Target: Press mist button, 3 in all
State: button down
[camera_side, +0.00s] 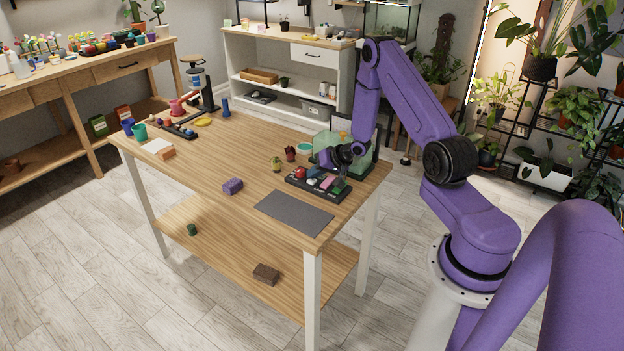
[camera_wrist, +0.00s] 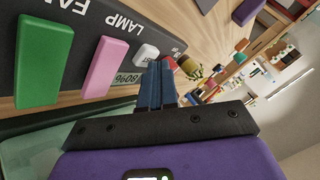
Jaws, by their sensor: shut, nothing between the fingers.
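A black control panel (camera_side: 301,183) lies on the table, with a red dome (camera_side: 300,172), a pink key and a green key. In the wrist view the panel (camera_wrist: 75,45) shows a green key (camera_wrist: 42,60) by "FAN", a pink key (camera_wrist: 105,67) by "LAMP" and a small white button (camera_wrist: 146,53) by a partly hidden label ending in "ST". A display reads 80%. My gripper (camera_wrist: 164,64) is shut and empty, its fingertips close beside the white button. The red dome shows just beyond them. I cannot tell whether they touch anything.
A grey mat (camera_side: 294,213) lies in front of the panel, and a purple block (camera_side: 232,186) to its left. The table's middle is mostly clear.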

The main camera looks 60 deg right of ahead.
aim_at(315, 180)
jog(key=shift+r, duration=0.95)
jog(key=shift+r, duration=2.5)
